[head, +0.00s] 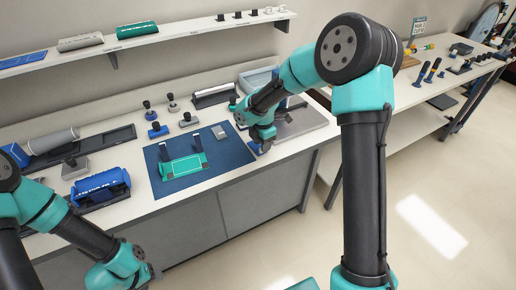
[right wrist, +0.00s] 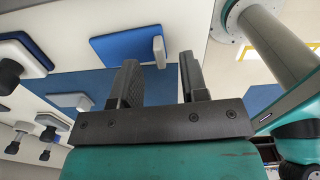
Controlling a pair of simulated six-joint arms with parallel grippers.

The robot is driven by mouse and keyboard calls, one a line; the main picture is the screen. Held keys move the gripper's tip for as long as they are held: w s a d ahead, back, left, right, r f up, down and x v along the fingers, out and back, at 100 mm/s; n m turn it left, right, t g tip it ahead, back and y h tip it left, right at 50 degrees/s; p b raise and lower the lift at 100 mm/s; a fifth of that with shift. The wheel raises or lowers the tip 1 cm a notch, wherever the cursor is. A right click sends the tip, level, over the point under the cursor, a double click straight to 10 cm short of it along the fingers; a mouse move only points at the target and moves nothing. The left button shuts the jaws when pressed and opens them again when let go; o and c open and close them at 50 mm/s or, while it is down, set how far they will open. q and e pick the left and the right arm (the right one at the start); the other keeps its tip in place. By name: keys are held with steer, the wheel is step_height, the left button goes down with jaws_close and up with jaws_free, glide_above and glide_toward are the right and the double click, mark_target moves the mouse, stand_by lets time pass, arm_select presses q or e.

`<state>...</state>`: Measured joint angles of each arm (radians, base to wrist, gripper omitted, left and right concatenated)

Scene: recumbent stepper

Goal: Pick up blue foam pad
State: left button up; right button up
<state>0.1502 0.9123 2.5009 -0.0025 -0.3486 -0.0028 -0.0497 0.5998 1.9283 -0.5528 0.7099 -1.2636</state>
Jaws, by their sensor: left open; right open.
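In the right wrist view a flat blue pad (right wrist: 120,42) shows past my open right gripper (right wrist: 160,82), with a small light-grey block at its edge. Nothing is between the fingers, and they look apart from the pad. In the head view my right gripper (head: 262,142) is low over the right side of the blue mat (head: 168,190), near the counter's front edge. A small blue patch (head: 253,148) shows beside its fingers; I cannot tell if it is the pad. My left gripper (head: 146,270) is open, low in front of the counter, away from the mat.
A green tray-like piece (head: 184,166) with two dark blue uprights and a grey block (head: 220,131) are on the mat. Several black-knobbed blocks stand behind it. A blue rack (head: 102,187) is at left. A grey tray (head: 306,121) is behind my right arm.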

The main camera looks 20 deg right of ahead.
mark_target(256, 148)
steer(key=shift+f, duration=1.4)
steer(key=shift+c, duration=0.2)
jaws_close()
